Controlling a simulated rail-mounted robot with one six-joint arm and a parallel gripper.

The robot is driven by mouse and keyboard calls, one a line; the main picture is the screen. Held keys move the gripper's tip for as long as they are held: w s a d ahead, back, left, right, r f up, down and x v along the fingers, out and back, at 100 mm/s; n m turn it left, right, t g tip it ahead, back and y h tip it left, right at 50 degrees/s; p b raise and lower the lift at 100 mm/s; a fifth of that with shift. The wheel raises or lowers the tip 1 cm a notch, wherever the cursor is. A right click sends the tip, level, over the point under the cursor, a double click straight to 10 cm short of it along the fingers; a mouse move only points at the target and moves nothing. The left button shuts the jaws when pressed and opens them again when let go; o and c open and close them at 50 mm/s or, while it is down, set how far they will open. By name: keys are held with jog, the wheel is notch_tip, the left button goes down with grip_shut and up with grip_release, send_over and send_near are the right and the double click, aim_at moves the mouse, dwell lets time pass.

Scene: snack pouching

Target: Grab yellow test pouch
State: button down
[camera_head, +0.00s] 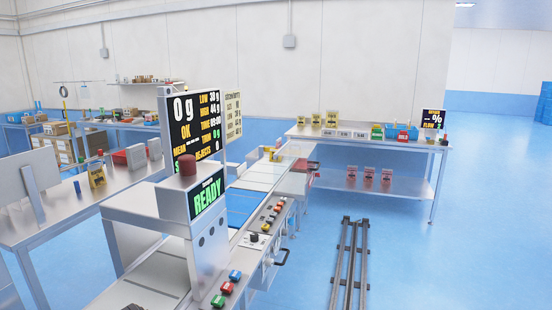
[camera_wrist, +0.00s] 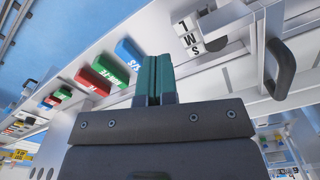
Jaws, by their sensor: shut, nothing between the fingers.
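Several yellow pouches show in the head view. One yellow pouch (camera_head: 97,177) stands upright on the left metal table, and a row of yellow pouches (camera_head: 317,120) stands on the back table. A small yellow item (camera_head: 269,153) is at the far end of the conveyor. I cannot tell which one is the test pouch. My gripper (camera_wrist: 152,62) shows only in the wrist view, with its teal-padded fingers shut and empty. It is near the side of the machine with the coloured buttons, with no pouch near the fingers.
The wrist view shows a blue button (camera_wrist: 129,52), a red button (camera_wrist: 91,82) and a dark handle (camera_wrist: 281,70) close by. In the head view, the READY display (camera_head: 207,197) and weight screen (camera_head: 193,120) stand over the conveyor (camera_head: 240,204). Floor rails (camera_head: 350,265) run at right.

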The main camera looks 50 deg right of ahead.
jog(key=c, duration=1.9)
grip_release()
jog(key=o, duration=1.3)
jog(key=shift+d, duration=0.15)
